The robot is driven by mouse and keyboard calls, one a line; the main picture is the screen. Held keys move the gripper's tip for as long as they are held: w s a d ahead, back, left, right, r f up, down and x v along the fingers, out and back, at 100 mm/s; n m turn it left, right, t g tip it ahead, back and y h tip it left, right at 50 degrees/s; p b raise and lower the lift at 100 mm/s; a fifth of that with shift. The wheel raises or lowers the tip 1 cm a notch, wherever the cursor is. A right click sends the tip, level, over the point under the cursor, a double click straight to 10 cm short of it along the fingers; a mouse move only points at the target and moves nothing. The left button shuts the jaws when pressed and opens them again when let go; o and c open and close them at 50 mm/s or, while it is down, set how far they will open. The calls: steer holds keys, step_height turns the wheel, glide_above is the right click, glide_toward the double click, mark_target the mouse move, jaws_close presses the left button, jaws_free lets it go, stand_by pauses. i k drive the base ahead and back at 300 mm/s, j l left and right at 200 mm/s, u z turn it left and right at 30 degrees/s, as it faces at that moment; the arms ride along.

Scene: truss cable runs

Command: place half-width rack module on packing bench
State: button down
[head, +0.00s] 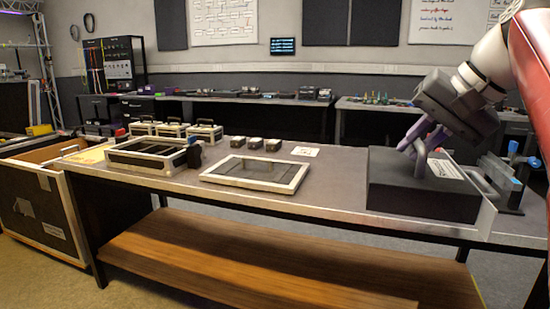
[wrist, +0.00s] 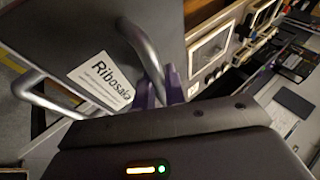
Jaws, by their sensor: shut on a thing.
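The half-width rack module (head: 415,195) is a dark grey box with metal handles and a white label on top. It shows at the right end of the packing bench (head: 330,185), close to the front edge. I cannot tell whether its underside touches the bench. My gripper (head: 412,147), with purple fingers, reaches down from the upper right and is shut on one handle. In the wrist view the module (wrist: 100,35) fills the upper left, with its "Ribosaka" label and a second handle at left. The gripper fingers (wrist: 162,88) are around the nearer handle.
A metal fixture with blue knobs (head: 508,180) stands right beside the module. A white-framed tray (head: 257,173) lies mid-bench, with an open case (head: 147,158) at left and several small boxes behind. Bare bench lies left of the module. An open crate (head: 45,210) stands at far left.

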mark_target(355, 187)
steer(key=i, duration=1.45)
steer(key=k+j, duration=0.15)
steer(key=j, duration=0.15)
steer(key=k+j, duration=0.15)
steer(key=j, duration=0.1)
